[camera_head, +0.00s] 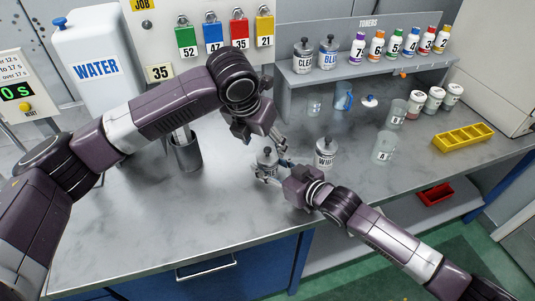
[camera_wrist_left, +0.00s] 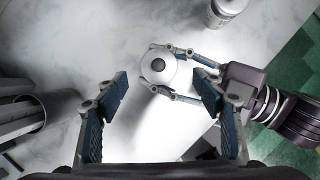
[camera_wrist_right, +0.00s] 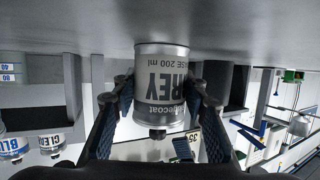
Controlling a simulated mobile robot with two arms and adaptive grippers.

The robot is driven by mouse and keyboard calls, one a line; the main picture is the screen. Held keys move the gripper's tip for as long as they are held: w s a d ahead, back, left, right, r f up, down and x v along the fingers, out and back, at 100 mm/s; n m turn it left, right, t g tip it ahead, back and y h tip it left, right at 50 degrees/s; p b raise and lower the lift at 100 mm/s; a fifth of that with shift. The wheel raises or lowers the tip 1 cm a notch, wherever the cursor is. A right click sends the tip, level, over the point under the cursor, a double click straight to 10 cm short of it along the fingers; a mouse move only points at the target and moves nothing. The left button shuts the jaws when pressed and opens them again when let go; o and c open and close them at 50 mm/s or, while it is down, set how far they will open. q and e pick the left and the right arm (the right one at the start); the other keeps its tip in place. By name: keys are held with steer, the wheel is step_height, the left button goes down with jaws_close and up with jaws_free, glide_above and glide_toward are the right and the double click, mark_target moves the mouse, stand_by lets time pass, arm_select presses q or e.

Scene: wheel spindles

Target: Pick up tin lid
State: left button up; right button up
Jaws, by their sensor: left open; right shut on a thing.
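A grey basecoat tin (camera_head: 267,158) stands on the bench with its knobbed lid on top. Its label shows in the right wrist view (camera_wrist_right: 160,85), where it appears upside down. My right gripper (camera_head: 266,172) is shut around the tin body from the side. In the left wrist view, the round lid (camera_wrist_left: 158,67) is seen from above, with my right gripper's fingers (camera_wrist_left: 168,72) on either side of the tin. My left gripper (camera_wrist_left: 161,92) is open above the tin, its fingers apart and empty, with the lid a little beyond the gap between them.
A white tin (camera_head: 325,153) stands just right of the grey tin. A metal cup (camera_head: 186,153) stands to the left. The bench front is clear.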

mark_target(266, 151)
arm_select(q)
steer(key=x, duration=0.4)
steer(key=shift+w+f, duration=0.15)
steer(key=shift+f, duration=0.15)
steer(key=shift+c, duration=0.3)
steer(key=c, duration=0.9)
